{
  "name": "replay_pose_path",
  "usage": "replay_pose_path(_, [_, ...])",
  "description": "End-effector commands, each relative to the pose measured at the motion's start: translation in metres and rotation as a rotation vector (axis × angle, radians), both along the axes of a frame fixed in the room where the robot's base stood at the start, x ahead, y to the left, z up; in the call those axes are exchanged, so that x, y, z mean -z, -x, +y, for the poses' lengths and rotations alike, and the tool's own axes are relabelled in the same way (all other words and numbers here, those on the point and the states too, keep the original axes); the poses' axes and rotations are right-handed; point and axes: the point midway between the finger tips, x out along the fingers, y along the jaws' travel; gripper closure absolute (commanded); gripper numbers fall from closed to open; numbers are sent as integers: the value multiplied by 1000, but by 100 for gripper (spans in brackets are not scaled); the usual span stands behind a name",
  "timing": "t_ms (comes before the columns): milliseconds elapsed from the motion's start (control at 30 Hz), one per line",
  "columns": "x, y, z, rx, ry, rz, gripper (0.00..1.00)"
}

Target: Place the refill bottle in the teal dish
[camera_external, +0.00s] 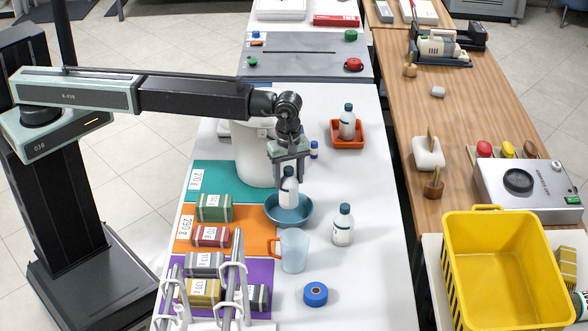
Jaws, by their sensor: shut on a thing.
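My gripper (289,163) points straight down over the teal dish (290,222) and is shut on a white bottle with a dark cap, the refill bottle (289,190). The bottle is upright, and its lower end overlaps the inside of the dish. I cannot tell whether its base touches the dish floor. Similar bottles stand nearby: one (343,226) on the table to the right of the dish, another (347,122) in an orange-red tray (347,141).
A white bucket (250,155) stands close behind and left of the dish. A light blue mug (294,250) is just in front. Striped bundles (213,207) lie on coloured mats to the left, near a metal rack (230,285). A blue tape roll (315,294) lies at the front.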

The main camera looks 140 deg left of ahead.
Motion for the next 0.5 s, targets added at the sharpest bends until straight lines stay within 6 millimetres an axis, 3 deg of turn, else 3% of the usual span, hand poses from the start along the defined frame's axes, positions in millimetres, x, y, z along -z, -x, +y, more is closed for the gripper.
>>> replay_pose_path(33, [8, 0, 0, 0, 0, 0, 100])
replay_pose_path(167, [8, 0, 0, 0, 0, 0, 100])
replay_pose_path(400, [45, 0, 0, 0, 0, 0, 100])
replay_pose_path(500, [43, 0, 0, 0, 0, 0, 100])
